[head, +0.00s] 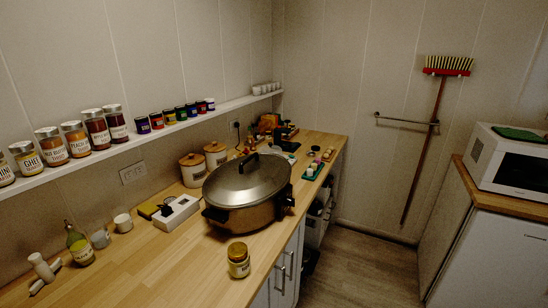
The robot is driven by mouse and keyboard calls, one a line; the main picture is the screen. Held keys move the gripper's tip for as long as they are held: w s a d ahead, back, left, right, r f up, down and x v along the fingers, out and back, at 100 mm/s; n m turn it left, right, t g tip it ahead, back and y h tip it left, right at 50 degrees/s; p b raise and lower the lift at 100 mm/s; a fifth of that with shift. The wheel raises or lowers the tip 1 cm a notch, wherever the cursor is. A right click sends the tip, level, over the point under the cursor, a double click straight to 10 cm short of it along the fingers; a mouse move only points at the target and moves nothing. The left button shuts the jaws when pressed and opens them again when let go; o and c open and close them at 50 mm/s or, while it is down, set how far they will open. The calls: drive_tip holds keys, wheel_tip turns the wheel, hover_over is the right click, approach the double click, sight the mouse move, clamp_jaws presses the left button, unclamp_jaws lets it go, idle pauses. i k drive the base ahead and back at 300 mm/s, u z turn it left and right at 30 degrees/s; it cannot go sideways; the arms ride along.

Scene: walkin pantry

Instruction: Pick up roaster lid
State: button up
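The roaster lid (246,178) is a grey metal dome with a dark handle (248,162) on top. It sits on the large oval roaster (244,217), which stands on the wooden counter in the middle of the head view. The roaster has dark side handles, one at its left and one at its right near the counter's front edge. My gripper is not in view.
A jar (239,260) stands close in front of the roaster, near the counter edge. A white box (176,213) and two canisters (193,170) stand left and behind. Small items on a green mat (312,170) lie beyond.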

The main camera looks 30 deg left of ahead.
sight(249, 178)
drive_tip(key=i, duration=1.6)
drive_tip(key=u, duration=3.1)
drive_tip(key=i, duration=0.5)
drive_tip(key=u, duration=0.1)
